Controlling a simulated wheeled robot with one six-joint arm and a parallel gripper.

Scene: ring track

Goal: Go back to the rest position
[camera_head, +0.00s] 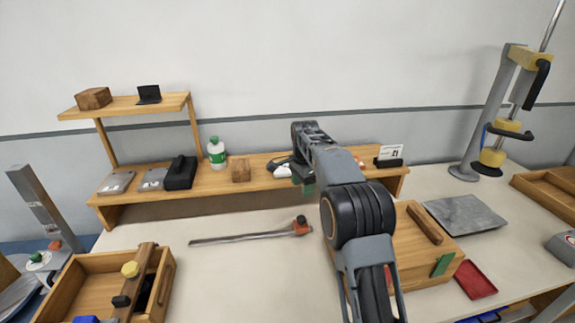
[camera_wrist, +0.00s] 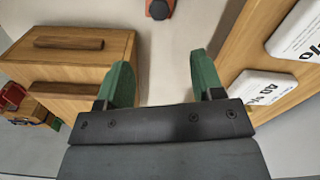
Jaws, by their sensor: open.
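My gripper (camera_wrist: 161,62) shows in the wrist view with its two green fingers spread apart and nothing between them. In the head view, my arm reaches out over the table and partly hides the gripper; a green finger (camera_head: 308,191) shows beside the low wooden shelf (camera_head: 215,186). In the wrist view, the shelf (camera_wrist: 235,45) lies to the right of the fingers. A wooden box with bar handles (camera_wrist: 85,45) lies to the left. The gripper appears to be above the table, between them.
A long metal bar with an orange end (camera_head: 250,233) lies on the table. A wooden tray (camera_head: 70,290) stands at front left. A grey plate (camera_head: 465,214), a red tray (camera_head: 475,279) and a tall stand (camera_head: 490,110) are at right. A bottle (camera_head: 216,153) stands on the shelf.

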